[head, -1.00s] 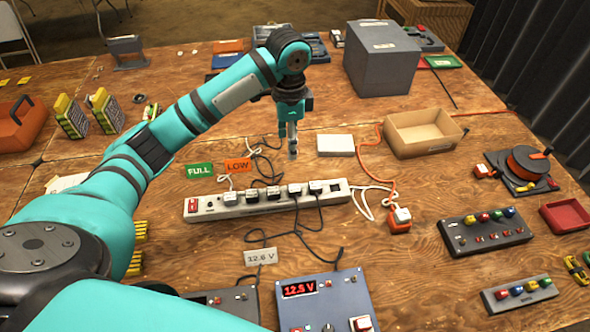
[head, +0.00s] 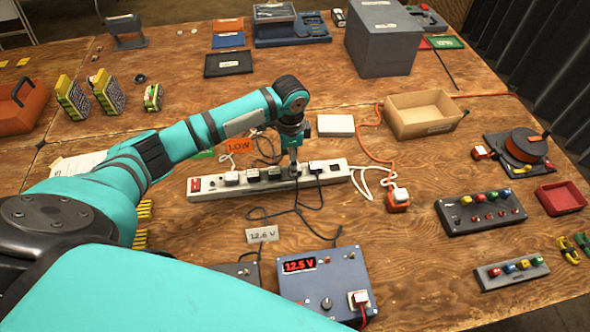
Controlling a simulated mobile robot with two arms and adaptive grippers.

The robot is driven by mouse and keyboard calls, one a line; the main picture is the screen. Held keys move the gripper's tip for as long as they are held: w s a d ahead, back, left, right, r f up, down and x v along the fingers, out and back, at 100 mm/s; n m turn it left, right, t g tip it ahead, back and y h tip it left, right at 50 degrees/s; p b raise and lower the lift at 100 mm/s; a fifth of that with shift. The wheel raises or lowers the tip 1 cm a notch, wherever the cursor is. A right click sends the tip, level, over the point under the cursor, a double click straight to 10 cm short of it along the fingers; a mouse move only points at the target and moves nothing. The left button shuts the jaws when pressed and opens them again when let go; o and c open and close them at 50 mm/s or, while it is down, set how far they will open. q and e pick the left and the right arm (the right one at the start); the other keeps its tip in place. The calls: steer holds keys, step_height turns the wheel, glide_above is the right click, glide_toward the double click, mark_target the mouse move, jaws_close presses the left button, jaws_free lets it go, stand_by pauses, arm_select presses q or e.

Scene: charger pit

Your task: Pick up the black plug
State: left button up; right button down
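The light-grey power strip (head: 340,174) lies across the middle of the table with several plugs in its sockets. Dark plugs (head: 253,175) sit left of my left gripper, and another plug (head: 316,167) with a dark cord sits just right of it. My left gripper (head: 295,167) points straight down at a socket of the strip, and its fingertips are low over the plug there, largely hiding it. A black cord runs from below the fingertips towards the front. I cannot tell whether the fingers are closed on that plug. My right gripper is not in view.
A white plug (head: 231,178) is at the strip's left end. A panel meter (head: 325,285) reading 12.5 V stands in front. A cardboard box (head: 424,116), a white block (head: 336,125) and an orange cable lie to the right. Black cords lie loosely before the strip.

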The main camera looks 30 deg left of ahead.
arm_select(q)
step_height(320, 180, down, 4)
steer(key=shift+s+r, duration=0.1)
steer(key=shift+r, duration=0.15)
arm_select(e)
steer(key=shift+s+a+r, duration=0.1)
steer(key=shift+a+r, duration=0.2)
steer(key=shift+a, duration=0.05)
arm_select(q)
steer(key=shift+c, duration=0.2)
jaws_close()
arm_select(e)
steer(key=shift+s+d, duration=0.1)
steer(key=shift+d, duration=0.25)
arm_select(q)
steer(key=shift+r, duration=0.1)
